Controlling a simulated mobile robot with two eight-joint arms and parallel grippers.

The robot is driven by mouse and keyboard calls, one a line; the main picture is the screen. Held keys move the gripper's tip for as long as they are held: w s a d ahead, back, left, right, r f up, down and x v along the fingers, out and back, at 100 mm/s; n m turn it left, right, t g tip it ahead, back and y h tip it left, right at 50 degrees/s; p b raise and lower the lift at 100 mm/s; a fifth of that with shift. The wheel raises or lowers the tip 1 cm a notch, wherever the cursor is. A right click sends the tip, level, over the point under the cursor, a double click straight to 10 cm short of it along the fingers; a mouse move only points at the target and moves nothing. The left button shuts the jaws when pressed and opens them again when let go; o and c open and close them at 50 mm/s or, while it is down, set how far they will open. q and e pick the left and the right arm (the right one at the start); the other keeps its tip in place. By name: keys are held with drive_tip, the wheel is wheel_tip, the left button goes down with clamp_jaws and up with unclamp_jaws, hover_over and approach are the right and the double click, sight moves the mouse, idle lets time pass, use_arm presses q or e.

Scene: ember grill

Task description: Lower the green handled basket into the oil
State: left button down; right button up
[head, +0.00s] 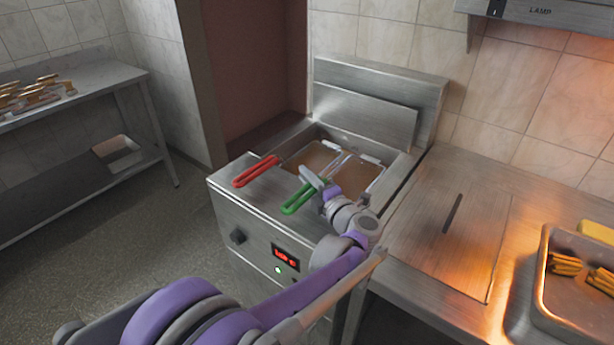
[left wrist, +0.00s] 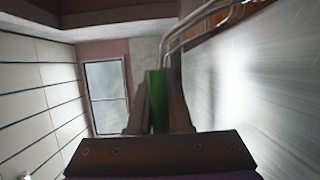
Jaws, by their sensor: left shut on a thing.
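The green handle (head: 297,197) of the green handled basket sticks out over the front of the steel fryer (head: 255,203). The basket's wire body (head: 357,175) is in the right part of the fryer well, over brownish oil (head: 313,157); I cannot tell how deep it sits. My left gripper (head: 318,184) is shut on the green handle, which also shows between the fingers in the left wrist view (left wrist: 156,100). A second basket with a red handle (head: 256,171) is in the left part of the well. My right gripper is not in view.
A steel counter (head: 430,225) with a slotted panel adjoins the fryer on the right. A tray (head: 543,290) of yellow food stands at the far right under a lamp hood (head: 545,15). The floor between is clear.

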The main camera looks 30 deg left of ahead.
use_arm(q)
drive_tip(key=shift+f, duration=0.25)
drive_tip(key=c, duration=0.8)
unclamp_jaws()
drive_tip(key=shift+o, duration=0.2)
drive_tip(key=v, duration=1.1)
drive_tip(key=shift+a, duration=0.1)
drive_tip(key=shift+s+f, duration=0.1)
